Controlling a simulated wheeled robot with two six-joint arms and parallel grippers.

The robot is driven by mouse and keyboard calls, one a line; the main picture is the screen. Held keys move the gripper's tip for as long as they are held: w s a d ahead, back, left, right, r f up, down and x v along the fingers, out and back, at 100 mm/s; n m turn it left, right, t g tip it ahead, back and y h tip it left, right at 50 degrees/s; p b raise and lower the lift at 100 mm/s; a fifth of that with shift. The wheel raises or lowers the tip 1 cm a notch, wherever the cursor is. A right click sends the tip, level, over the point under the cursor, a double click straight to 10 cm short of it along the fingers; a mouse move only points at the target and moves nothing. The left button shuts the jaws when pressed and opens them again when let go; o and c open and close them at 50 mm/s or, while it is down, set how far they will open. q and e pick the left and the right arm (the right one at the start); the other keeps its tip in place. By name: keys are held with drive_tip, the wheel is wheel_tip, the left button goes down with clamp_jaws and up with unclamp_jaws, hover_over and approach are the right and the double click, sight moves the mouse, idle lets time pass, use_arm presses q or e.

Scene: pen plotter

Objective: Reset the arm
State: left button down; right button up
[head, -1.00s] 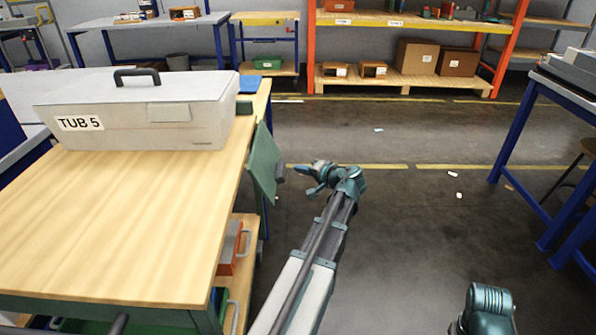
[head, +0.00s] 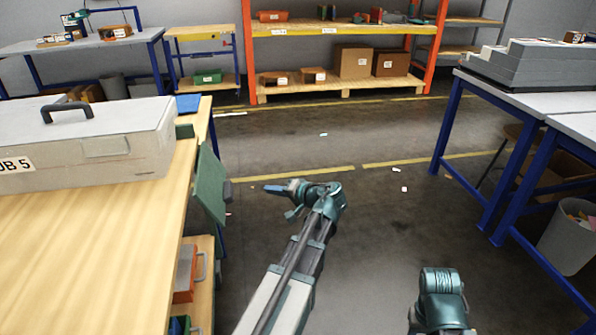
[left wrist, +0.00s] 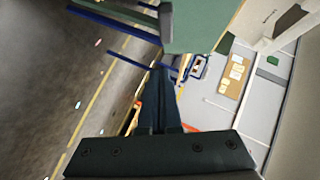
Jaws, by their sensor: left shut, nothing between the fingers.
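My left arm reaches forward over the open floor in the head view. Its gripper (head: 276,189) is shut and empty, fingers pointing left toward the green panel (head: 209,184) on the workbench's side, with a gap between them. In the left wrist view the closed dark fingers (left wrist: 163,90) show with nothing between them, and a green panel (left wrist: 195,25) appears beyond. Part of my right arm (head: 440,295) shows at the bottom right of the head view; its gripper is out of frame.
A blue-legged table (head: 535,102) and a grey bin (head: 568,240) stand at right. The floor (head: 375,225) between is mostly clear.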

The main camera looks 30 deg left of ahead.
use_arm(q)
drive_tip(key=s+d+f+m+h, duration=0.1)
drive_tip(key=s+d+f+h, duration=0.15)
drive_tip(key=d, duration=0.35)
drive_tip(key=s+d+f+m+h, duration=0.1)
drive_tip(key=d+f+h, duration=0.1)
drive_tip(key=d+f, duration=0.35)
drive_tip(key=s+d+f+m+h, duration=0.1)
drive_tip(key=s+d+f+h, duration=0.1)
drive_tip(key=d, duration=0.6)
drive_tip(key=s+d+f+m+g+h, duration=0.1)
drive_tip(key=s+d+f+m+h, duration=0.15)
drive_tip(key=s+d, duration=0.55)
drive_tip(key=s+d+f+m+g+h, duration=0.15)
drive_tip(key=s+d+h, duration=0.25)
drive_tip(key=d, duration=0.8)
wheel_tip(320, 180, up, 31)
drive_tip(key=p, duration=3.1)
drive_tip(key=shift+w+a+n, duration=0.3)
drive_tip(key=shift+a, duration=0.05)
drive_tip(key=shift+a, duration=0.1)
